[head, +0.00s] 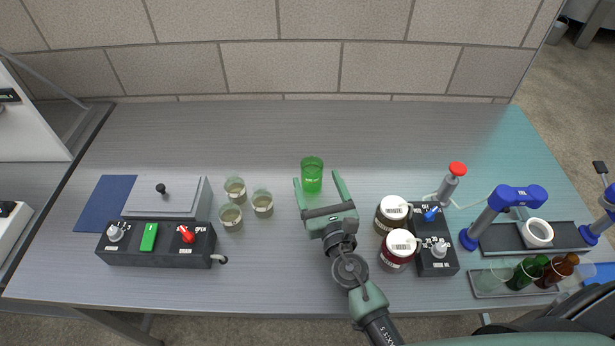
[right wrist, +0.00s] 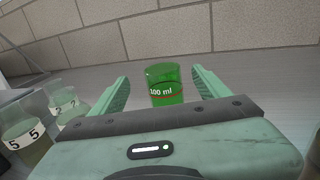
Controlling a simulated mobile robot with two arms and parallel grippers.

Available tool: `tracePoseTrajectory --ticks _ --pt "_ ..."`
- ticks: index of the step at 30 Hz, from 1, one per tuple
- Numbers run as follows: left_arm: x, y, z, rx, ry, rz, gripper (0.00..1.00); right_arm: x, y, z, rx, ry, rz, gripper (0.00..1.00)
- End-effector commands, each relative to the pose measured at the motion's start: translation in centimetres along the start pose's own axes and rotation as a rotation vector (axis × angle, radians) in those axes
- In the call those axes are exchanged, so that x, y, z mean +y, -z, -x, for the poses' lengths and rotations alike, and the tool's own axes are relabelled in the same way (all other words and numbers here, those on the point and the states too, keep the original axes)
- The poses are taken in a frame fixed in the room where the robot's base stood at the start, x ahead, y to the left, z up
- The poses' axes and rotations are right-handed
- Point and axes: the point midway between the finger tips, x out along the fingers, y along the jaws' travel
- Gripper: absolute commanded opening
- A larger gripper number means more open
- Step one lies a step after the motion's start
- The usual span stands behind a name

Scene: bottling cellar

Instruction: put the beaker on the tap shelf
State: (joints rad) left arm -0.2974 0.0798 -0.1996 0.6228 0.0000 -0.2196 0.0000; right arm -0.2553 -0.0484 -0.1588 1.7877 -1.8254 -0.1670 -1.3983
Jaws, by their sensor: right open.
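The beaker (head: 312,174) is clear green glass and stands upright on the grey table near its middle. In the right wrist view the beaker (right wrist: 164,86) shows a "100 ml" mark and a red line. My right gripper (head: 318,183) is open, with its fingers pointing at the beaker and spread to either side of it. In the right wrist view the beaker appears between and beyond the fingertips (right wrist: 160,82); I cannot tell whether they touch it. The tap shelf cannot be made out for certain; a dark rack with blue posts (head: 516,237) stands at the right. My left gripper is not in view.
Several numbered glasses (head: 231,217) stand left of the beaker. A black control box (head: 157,244) with a grey lidded case (head: 166,197) is further left. Two labelled jars (head: 397,250), a switch box (head: 434,239) and a tray of bottles (head: 491,281) are at the right. The back of the table is clear.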

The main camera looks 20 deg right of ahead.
Motion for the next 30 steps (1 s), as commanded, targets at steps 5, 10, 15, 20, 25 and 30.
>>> tracePoseTrajectory --ticks 5,10,15,20,25,30 --pt "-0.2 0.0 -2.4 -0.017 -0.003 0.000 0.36 0.3 2.5 -1.5 0.004 -0.002 0.003 0.76" --pt "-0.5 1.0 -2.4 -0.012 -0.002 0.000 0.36 0.3 2.6 -2.9 0.004 -0.002 0.004 0.76" --pt "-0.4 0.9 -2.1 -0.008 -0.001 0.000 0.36 0.2 2.4 -4.5 0.000 -0.002 0.003 0.76" --pt "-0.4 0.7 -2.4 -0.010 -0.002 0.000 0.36 -0.2 3.0 -6.7 0.000 -0.002 0.005 0.76" --pt "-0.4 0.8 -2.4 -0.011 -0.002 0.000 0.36 -0.3 3.3 -9.1 0.003 -0.002 0.002 0.76" --pt "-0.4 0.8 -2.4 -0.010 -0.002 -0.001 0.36 -0.3 3.3 -9.6 0.004 -0.002 0.003 0.76"
